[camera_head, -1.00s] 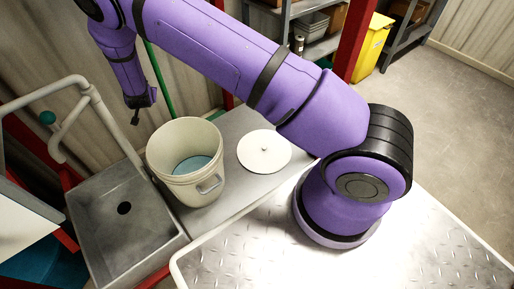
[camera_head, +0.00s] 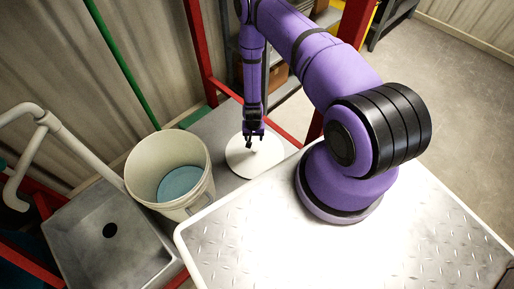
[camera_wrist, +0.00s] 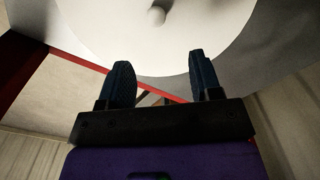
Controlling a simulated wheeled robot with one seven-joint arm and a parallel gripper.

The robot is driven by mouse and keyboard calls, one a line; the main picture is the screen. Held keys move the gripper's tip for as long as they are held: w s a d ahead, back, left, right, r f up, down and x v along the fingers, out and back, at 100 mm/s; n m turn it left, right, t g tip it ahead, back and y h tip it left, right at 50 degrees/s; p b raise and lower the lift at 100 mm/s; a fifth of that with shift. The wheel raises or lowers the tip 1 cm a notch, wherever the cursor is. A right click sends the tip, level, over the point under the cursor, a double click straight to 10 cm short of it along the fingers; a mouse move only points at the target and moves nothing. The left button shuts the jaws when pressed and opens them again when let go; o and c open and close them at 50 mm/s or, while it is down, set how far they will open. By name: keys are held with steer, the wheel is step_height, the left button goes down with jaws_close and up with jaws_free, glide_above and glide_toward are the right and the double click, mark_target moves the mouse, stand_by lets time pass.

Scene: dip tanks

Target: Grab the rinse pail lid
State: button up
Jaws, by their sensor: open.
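The rinse pail lid (camera_head: 240,163) is a flat white disc with a small knob, lying on the grey bench to the right of the pail. My gripper (camera_head: 254,139) hangs pointing down just over the lid, and its tips hide part of the lid and the knob in the head view. In the wrist view the lid (camera_wrist: 190,45) fills the top, with its round knob (camera_wrist: 156,15) beyond the fingertips. My gripper (camera_wrist: 160,80) is open there, with nothing between its two dark fingers. The cream pail (camera_head: 150,151) stands open with blue liquid inside.
A metal sink (camera_head: 85,235) with a drain and a pale bent pipe (camera_head: 75,148) are at the left. A green pole (camera_head: 122,65) and a red upright (camera_head: 199,50) rise behind the bench (camera_head: 218,122). Bare bench lies behind the lid.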

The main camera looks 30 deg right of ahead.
steer(key=shift+s+f, duration=0.25)
steer(key=shift+f, duration=0.2)
glide_above(255, 149)
step_height(255, 149, down, 4)
steer(key=shift+w+f, duration=0.1)
steer(key=shift+a+f, duration=0.1)
steer(key=shift+f, duration=2.75)
jaws_close()
